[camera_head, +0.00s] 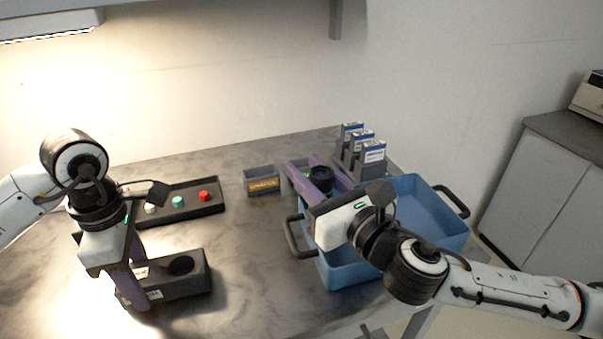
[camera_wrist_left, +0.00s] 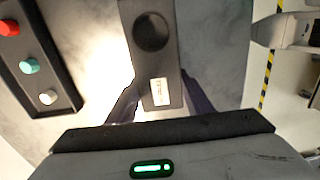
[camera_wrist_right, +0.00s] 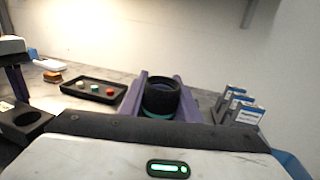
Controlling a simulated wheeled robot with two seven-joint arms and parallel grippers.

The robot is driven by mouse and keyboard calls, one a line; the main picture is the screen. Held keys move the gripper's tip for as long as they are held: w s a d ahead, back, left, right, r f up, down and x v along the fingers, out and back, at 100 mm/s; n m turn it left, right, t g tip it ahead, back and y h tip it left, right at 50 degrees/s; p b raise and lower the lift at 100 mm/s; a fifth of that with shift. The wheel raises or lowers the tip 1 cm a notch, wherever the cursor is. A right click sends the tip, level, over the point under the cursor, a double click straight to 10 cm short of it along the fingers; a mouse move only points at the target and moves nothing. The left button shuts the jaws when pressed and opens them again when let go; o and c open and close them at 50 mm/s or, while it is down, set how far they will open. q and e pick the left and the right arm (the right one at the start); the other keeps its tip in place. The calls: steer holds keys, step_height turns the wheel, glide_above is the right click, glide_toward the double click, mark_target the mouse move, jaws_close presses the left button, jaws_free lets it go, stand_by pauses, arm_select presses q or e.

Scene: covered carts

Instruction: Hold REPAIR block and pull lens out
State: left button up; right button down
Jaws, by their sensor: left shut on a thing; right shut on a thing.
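The REPAIR block (camera_head: 190,280) is a dark block with a round hole and a white label, lying on the table at the left. In the left wrist view the block (camera_wrist_left: 152,60) lies between the fingers. My left gripper (camera_head: 137,292) is shut on the block's labelled end. The lens (camera_head: 322,178) is a black cylinder with a teal band. My right gripper (camera_head: 318,176) is shut on it and holds it up near the blue bin, apart from the block. The lens (camera_wrist_right: 161,97) sits between the purple fingers in the right wrist view. The block's hole looks empty.
A blue bin (camera_head: 437,243) with dark handles stands at the right, under my right arm. A black tray (camera_head: 217,209) holds red, green and white pieces. The table middle is clear.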

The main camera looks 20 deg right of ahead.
arm_select(q)
steer(key=o, duration=1.1)
steer(key=shift+r, duration=0.1)
